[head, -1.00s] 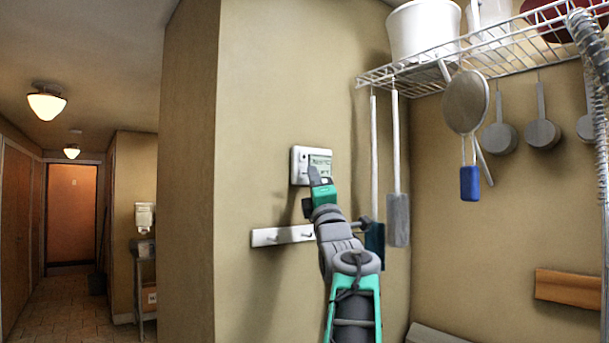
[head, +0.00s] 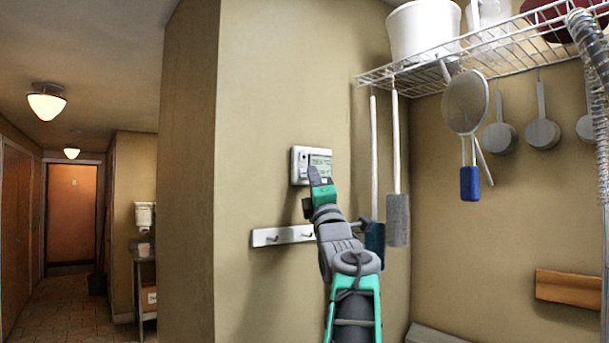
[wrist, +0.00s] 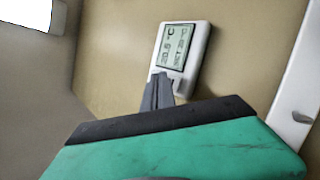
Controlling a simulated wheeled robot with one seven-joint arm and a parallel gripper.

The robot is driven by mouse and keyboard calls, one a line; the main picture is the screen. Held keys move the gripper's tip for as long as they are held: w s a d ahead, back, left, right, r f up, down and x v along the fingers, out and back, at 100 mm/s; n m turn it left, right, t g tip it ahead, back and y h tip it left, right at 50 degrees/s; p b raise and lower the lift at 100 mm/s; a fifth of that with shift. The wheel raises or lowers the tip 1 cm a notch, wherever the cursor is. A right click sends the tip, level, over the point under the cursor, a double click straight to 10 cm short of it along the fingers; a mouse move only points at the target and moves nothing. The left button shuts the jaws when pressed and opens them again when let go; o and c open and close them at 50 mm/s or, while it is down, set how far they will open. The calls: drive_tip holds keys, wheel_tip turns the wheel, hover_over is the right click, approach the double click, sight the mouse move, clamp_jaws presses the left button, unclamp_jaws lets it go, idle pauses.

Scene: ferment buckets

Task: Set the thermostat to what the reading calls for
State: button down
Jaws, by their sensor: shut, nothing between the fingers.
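The thermostat (head: 300,165) is a small white box on the tan wall with a grey-green display. It also shows in the wrist view (wrist: 198,62), tilted.
A white hook rail (head: 283,235) is fixed below the thermostat. Long-handled tools (head: 397,215) hang just to the right. A wire shelf (head: 440,75) with a white bucket (head: 423,30) is above right. A hallway opens on the left.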

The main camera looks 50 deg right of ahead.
drive_tip(key=shift+w, duration=0.15)
drive_tip(key=shift+w+d, duration=0.1)
drive_tip(key=shift+w, duration=0.2)
drive_tip(key=shift+w, duration=0.45)
idle(0.5)
drive_tip(key=shift+s+b, duration=0.8)
drive_tip(key=shift+s, duration=0.05)
drive_tip(key=shift+f, duration=0.1)
